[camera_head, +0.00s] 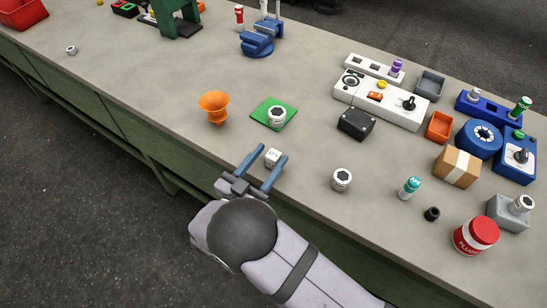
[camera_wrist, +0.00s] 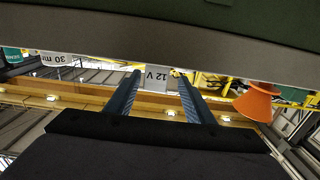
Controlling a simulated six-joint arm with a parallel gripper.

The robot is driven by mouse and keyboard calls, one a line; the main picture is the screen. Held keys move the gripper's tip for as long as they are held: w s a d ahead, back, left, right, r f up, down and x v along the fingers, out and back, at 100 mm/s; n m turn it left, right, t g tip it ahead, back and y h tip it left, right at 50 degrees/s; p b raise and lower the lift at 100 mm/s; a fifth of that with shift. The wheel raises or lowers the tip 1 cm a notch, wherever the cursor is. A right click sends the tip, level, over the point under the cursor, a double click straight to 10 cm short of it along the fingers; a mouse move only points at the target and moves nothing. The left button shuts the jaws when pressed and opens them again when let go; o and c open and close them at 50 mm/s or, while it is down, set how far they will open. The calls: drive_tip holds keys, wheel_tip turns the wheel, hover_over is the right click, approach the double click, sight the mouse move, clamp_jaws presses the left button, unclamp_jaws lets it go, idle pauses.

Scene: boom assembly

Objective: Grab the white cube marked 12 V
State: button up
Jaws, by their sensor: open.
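The white cube (camera_head: 272,158) sits on the workbench near its front edge. In the wrist view the cube (camera_wrist: 157,78) shows its "12 V" mark upside down, between the two fingers. My gripper (camera_head: 275,151) is open, with one blue-grey finger on each side of the cube near the tips. The wrist view shows my gripper (camera_wrist: 157,74) with gaps too small to judge contact. It is not closed on the cube.
An orange funnel (camera_head: 214,106) and a green mat (camera_head: 262,117) holding a white hex-topped part (camera_head: 277,115) stand behind the cube. Another white hex-topped part (camera_head: 342,179) is to the right. A red-lidded jar (camera_head: 476,236) stands far right.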

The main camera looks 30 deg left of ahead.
sight(277, 152)
drive_tip(key=shift+w, duration=0.45)
drive_tip(key=shift+w+d+r+p, duration=0.1)
drive_tip(key=shift+w+d+p, duration=0.1)
drive_tip(key=shift+w+p, duration=0.55)
drive_tip(key=shift+w+d+p, duration=0.2)
drive_tip(key=shift+w, duration=1.65)
drive_tip(key=c, duration=1.1)
